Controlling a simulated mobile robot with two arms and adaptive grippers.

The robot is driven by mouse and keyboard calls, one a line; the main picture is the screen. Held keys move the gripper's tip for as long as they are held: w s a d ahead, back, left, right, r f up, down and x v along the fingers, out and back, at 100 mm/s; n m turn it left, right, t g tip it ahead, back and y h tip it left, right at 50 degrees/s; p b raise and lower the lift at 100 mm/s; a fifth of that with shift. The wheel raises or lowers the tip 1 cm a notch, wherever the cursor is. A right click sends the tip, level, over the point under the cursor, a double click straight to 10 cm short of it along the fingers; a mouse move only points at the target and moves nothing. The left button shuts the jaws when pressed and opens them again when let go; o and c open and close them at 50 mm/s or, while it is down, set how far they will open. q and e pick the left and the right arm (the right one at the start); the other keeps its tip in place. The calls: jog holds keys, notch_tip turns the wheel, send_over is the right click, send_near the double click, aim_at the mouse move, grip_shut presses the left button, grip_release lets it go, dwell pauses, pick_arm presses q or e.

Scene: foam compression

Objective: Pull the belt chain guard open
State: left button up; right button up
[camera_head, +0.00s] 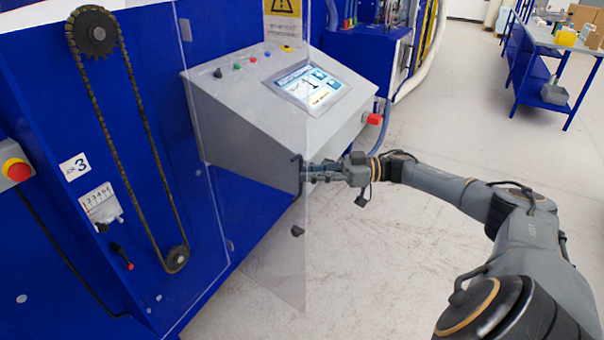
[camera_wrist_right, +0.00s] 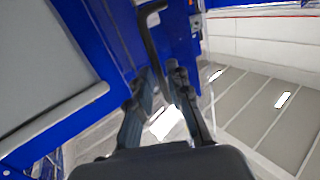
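The belt chain guard (camera_head: 275,262) is a clear panel, hinged on its left side. It stands swung out from the blue machine, partly open. Its black handle (camera_head: 299,176) sits near the free edge and also shows in the wrist view (camera_wrist_right: 151,38) as a dark bar. My right gripper (camera_head: 308,174) reaches this handle from the right. In the wrist view its fingers (camera_wrist_right: 162,78) converge closely around the bar's lower end, and they look shut on it. The exact contact is small and blurred. The chain (camera_head: 146,125) runs between two sprockets on the blue panel. My left gripper is out of view.
A grey console (camera_head: 230,118) with a screen (camera_head: 309,88) stands right behind the guard. A red-and-yellow emergency button (camera_head: 16,170) is at the far left. The pale floor (camera_head: 400,270) is clear in front. A blue workbench (camera_head: 550,80) stands far back right.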

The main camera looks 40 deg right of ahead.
jog(key=v, duration=0.9)
jog(key=shift+s+d, duration=0.2)
jog(key=shift+d, duration=0.05)
